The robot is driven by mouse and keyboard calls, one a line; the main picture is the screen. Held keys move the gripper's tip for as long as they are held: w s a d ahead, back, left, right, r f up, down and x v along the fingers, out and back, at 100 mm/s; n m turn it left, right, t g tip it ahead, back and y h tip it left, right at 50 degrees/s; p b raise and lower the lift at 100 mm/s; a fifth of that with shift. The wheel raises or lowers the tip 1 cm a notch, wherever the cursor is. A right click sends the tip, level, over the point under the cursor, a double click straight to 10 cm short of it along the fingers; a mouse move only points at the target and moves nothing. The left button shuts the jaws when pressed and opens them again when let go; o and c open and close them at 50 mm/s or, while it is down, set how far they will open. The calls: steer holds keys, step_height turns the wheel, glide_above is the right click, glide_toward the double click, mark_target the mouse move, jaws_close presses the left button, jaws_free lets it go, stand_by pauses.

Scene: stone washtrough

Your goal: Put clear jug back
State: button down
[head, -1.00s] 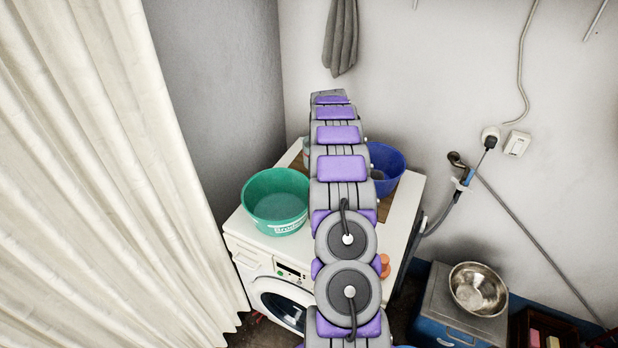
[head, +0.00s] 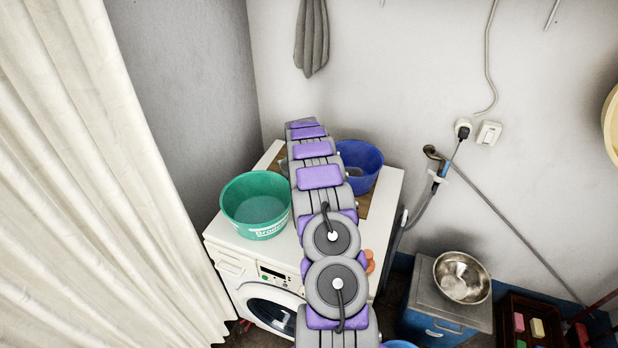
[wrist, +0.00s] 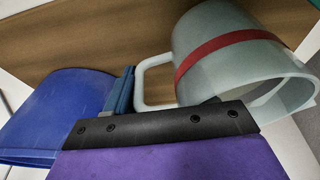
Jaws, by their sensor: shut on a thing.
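The clear jug (wrist: 225,55) is pale and translucent with a red band. In the wrist view it is at the upper right, its handle (wrist: 150,85) towards my gripper. My gripper (wrist: 125,90) is shut on the jug at its handle; the exact contact is partly hidden by the gripper's own dark and purple body. The wooden board (wrist: 100,40) lies behind the jug; whether the jug touches it I cannot tell. In the head view my arm hides the gripper and most or all of the jug.
A blue basin (head: 360,165) is right of my arm and shows close to the gripper in the wrist view (wrist: 60,110). A green basin (head: 256,205) stands left on the washing machine (head: 235,240). A metal bowl (head: 462,277) sits on a blue cooler (head: 430,327) at right.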

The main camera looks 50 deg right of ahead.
steer(key=shift+c, duration=1.9)
jaws_free()
steer(key=shift+d+f, duration=0.15)
